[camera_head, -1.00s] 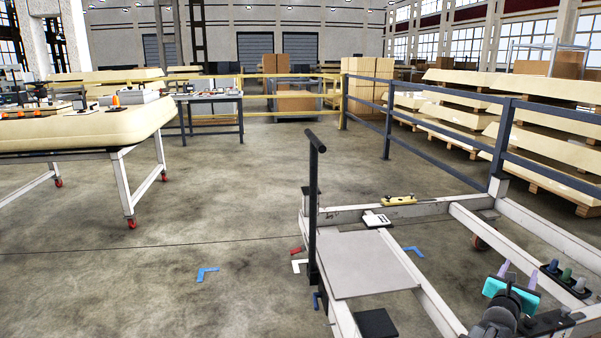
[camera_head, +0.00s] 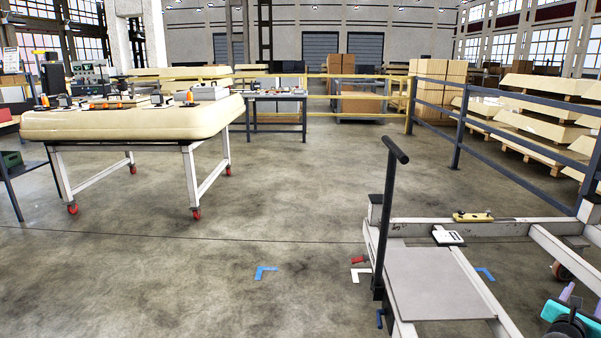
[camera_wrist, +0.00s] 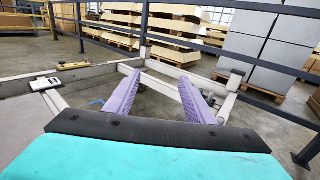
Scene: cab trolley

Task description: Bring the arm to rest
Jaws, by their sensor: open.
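My gripper (camera_head: 583,301) is at the lower right edge of the head view, partly cut off, with a teal body and purple fingers. In the wrist view its two purple fingers (camera_wrist: 160,100) stand apart with nothing between them. They point out over the white frame of the trolley (camera_head: 480,228). The trolley has a grey flat plate (camera_head: 437,285) and a black upright handle (camera_head: 390,215). My gripper is over the trolley's right part in the head view. The rest of my arm is mostly out of view.
A yellow level-like tool (camera_head: 473,216) and a white device (camera_head: 447,236) lie on the trolley frame. Blue railings (camera_head: 490,125) and stacked pallets stand behind it. A padded cream table (camera_head: 130,122) on red casters stands at left. The floor (camera_head: 200,250) between is open, with blue corner marks.

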